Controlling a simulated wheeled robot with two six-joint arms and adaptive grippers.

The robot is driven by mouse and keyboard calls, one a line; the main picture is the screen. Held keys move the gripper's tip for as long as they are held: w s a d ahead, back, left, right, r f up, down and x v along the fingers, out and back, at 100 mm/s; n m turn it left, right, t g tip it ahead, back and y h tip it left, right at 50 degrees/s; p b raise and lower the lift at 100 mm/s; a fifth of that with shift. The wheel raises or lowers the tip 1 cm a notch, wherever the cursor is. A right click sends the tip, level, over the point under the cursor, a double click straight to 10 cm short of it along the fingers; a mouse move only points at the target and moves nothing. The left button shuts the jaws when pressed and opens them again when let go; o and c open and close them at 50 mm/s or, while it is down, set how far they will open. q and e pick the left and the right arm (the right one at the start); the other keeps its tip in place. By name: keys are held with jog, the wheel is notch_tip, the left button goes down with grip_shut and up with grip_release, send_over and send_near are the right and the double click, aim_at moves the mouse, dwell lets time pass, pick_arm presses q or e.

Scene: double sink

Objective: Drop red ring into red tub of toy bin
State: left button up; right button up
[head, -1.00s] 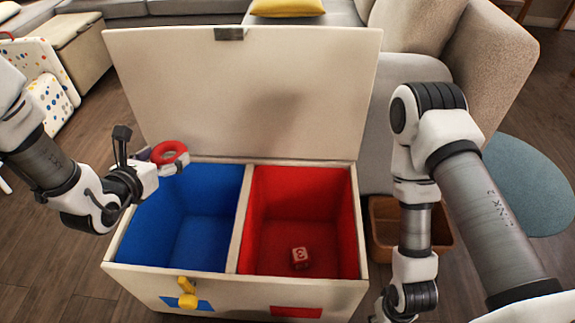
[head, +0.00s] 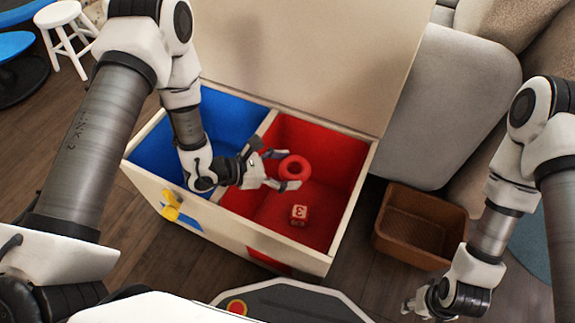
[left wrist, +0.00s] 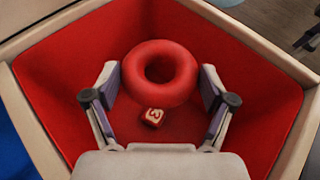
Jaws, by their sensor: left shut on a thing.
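The red ring (head: 294,167) is between the fingertips of my left gripper (head: 283,170), which is shut on it. Ring and gripper are over the red tub (head: 325,145) of the toy bin (head: 278,252). In the left wrist view the ring (left wrist: 161,73) shows between the two fingers, with the red tub's walls (left wrist: 60,80) around it. My right gripper (head: 422,303) is low at the right, outside the bin; its fingers are too small to tell open from shut.
A red numbered block (head: 299,214) lies on the red tub's floor. The blue tub (head: 225,116) is to the left. The bin's lid (head: 320,50) stands open behind. A brown basket (head: 419,225) sits on the floor to the right.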

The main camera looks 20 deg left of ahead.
pick_arm(q)
jog(key=shift+f, duration=0.2)
jog(key=o, duration=0.9)
jog(key=shift+o, duration=0.2)
jog(key=v, duration=1.2)
jog(key=shift+s, duration=0.15)
